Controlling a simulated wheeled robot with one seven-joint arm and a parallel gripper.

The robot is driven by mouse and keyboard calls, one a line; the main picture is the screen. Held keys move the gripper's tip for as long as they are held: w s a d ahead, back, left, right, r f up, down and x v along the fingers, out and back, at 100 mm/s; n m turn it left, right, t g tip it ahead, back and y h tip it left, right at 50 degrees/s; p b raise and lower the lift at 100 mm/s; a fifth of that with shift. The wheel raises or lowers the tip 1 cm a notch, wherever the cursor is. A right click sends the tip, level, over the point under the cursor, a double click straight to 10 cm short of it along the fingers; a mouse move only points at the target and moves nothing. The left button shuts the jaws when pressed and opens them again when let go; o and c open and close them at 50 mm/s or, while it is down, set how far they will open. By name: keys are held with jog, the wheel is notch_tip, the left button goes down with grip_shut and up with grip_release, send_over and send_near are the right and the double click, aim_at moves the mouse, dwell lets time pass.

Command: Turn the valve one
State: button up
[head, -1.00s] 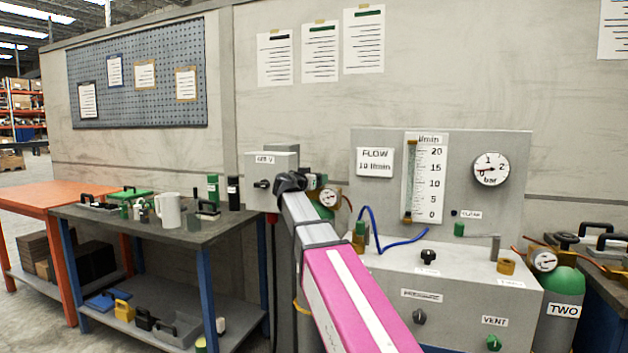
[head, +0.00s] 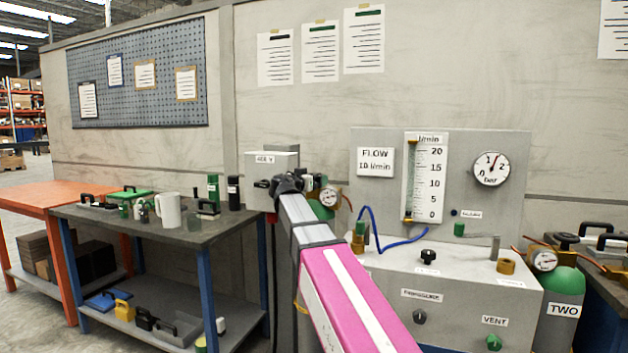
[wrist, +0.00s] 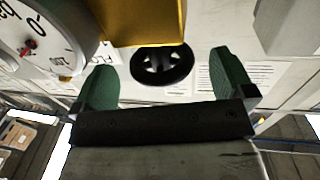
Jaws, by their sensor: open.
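In the wrist view, a black round spoked handwheel (wrist: 162,65), which I take for valve one, lies just beyond and between the two green fingers of my gripper (wrist: 166,80). The fingers are apart, one on each side of the wheel. I cannot tell whether they touch it. A brass block (wrist: 140,20) and a pressure gauge with a red needle (wrist: 40,40) are close by. In the head view my gripper (head: 302,184) is at the gauge (head: 328,197) on the left green cylinder (head: 322,211). My arm hides most of that cylinder, and the wheel is not clear there.
The grey flow panel (head: 345,290) stands to the right, with a bar dial (head: 492,169), a flow tube (head: 410,180) and several knobs. Cylinder TWO (head: 562,300) is at the far right. A workbench (head: 150,232) with a mug and small items is at the left.

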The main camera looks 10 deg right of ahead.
jog(key=v, duration=0.8)
jog(key=shift+s+a, duration=0.1)
jog(key=shift+s, duration=0.1)
dwell(0.5)
